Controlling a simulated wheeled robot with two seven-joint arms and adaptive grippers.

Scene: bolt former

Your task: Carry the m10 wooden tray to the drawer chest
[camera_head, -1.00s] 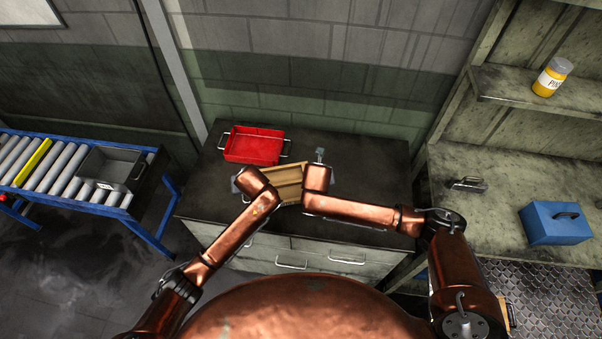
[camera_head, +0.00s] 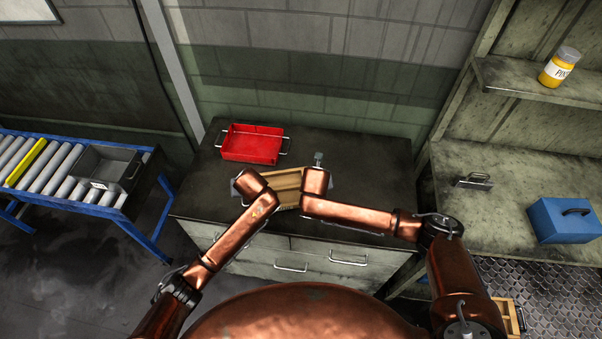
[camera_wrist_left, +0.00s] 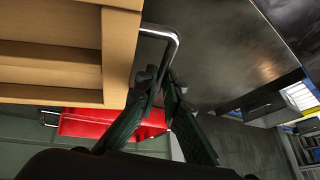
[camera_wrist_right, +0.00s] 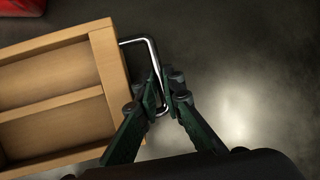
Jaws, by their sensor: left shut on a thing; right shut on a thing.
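The wooden tray (camera_head: 287,183) is held between my two arms at the dark top of the drawer chest (camera_head: 355,170). My left gripper (camera_wrist_left: 165,85) is shut on the metal handle at one end of the tray. My right gripper (camera_wrist_right: 165,90) is shut on the handle at the other end. The tray's compartments look empty in the right wrist view (camera_wrist_right: 55,95). In the head view my wrists hide both tray ends and most of the fingers. I cannot tell whether the tray touches the chest top.
A red tray (camera_head: 253,145) sits at the back left of the chest top, just behind the wooden tray. The chest top is clear to the right. A roller conveyor (camera_head: 60,175) with a grey bin (camera_head: 105,172) stands left. A bench with a blue box (camera_head: 562,220) stands right.

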